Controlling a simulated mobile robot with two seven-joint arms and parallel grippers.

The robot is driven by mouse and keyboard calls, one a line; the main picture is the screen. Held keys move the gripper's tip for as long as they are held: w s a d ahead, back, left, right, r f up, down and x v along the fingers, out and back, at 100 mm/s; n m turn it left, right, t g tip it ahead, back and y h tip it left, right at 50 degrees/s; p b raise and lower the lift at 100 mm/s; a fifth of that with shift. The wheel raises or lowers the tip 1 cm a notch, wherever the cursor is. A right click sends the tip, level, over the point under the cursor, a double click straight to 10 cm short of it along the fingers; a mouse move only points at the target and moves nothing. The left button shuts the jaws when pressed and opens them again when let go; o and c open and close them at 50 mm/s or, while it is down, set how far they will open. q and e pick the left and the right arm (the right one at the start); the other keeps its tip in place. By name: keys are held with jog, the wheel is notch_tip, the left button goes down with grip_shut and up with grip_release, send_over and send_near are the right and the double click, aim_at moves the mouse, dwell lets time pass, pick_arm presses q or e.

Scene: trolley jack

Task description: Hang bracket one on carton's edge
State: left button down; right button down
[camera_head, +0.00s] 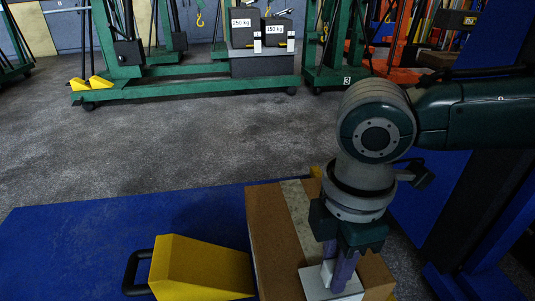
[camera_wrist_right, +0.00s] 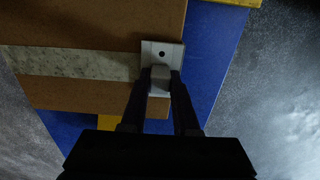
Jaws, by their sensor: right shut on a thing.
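The carton (camera_head: 269,232) is a brown box with a pale tape strip, standing on a blue surface in the lower middle of the head view. It also shows in the right wrist view (camera_wrist_right: 85,28). A light grey bracket (camera_head: 315,283) with a hole in its plate is at the carton's near right part. In the right wrist view the bracket (camera_wrist_right: 174,48) overlaps the carton's edge. My right gripper (camera_head: 339,272) points down and is shut on the bracket's raised middle part. Whether the bracket is hooked over the edge or only held against it, I cannot tell. My left gripper is not in view.
A yellow wedge-shaped block (camera_head: 198,268) with a black handle (camera_head: 136,272) stands left of the carton on the blue platform (camera_head: 90,235). A blue post (camera_head: 485,215) stands at the right. Green trolley frames (camera_head: 180,91) stand at the back, beyond open grey floor.

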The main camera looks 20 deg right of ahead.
jog(key=shift+f, duration=0.15)
jog(key=c, duration=0.6)
grip_release()
notch_tip(320, 180, up, 10)
jog(key=p, duration=0.5)
jog(key=shift+p, duration=0.4)
